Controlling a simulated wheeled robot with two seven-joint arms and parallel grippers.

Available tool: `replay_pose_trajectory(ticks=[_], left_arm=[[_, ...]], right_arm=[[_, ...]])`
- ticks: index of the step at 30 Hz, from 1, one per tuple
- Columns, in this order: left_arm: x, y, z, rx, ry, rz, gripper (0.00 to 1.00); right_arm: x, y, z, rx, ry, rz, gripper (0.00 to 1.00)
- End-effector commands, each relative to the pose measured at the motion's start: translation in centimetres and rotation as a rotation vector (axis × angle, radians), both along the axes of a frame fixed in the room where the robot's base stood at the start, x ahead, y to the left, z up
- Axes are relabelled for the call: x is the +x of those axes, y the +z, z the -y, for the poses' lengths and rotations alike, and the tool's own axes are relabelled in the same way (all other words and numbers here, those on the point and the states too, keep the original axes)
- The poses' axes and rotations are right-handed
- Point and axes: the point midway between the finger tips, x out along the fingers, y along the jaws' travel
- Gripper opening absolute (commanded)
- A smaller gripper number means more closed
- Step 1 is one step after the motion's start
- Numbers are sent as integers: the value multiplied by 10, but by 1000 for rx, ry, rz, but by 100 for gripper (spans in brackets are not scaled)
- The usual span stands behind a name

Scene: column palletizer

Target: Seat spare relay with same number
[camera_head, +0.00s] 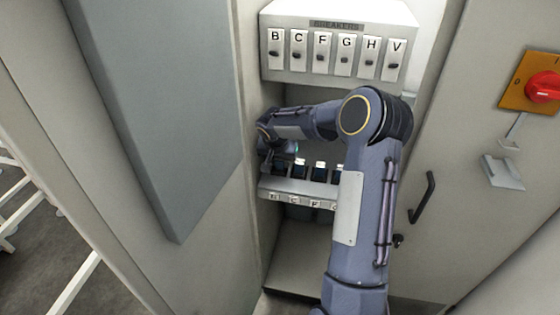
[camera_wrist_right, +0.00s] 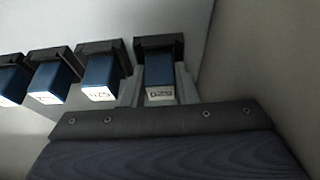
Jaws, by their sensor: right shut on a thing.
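My right gripper (camera_head: 282,160) is inside the cabinet at the left end of the relay rail (camera_head: 300,190), whose visible labels start with B, C, F. In the right wrist view its fingers (camera_wrist_right: 159,88) are shut on the end relay (camera_wrist_right: 158,73), a blue block with a dark base and a white number label too small to read surely. Other blue relays (camera_wrist_right: 101,82) stand beside it in the wrist view; several also show in the head view (camera_head: 319,172). I cannot tell whether the held relay is fully seated. My left gripper is not in view.
A breaker panel (camera_head: 336,22) with switches B, C, F, G, H, V (camera_head: 320,55) is above my arm. The cabinet's side wall (camera_wrist_right: 238,60) is close beside the gripper. An open door with a red rotary switch (camera_head: 543,87) stands at right; a grey panel (camera_head: 165,100) is at left.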

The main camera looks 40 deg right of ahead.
Motion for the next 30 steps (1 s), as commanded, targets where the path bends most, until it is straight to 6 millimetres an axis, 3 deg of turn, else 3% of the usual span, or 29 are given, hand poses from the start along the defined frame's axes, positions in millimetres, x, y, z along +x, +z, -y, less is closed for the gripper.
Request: replay_pose_trajectory(ticks=[9, 10, 16, 25, 30], left_arm=[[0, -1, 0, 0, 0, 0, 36], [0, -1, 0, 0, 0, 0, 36], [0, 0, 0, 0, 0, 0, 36], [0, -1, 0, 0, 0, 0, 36], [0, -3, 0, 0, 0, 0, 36]], right_arm=[[1, 0, -2, 2, 2, 3, 0], [1, 0, -2, 2, 2, 3, 28], [1, 0, -2, 3, 3, 3, 52], [1, 3, -3, 3, 3, 3, 52], [-4, 25, -10, 1, 4, 8, 52]])
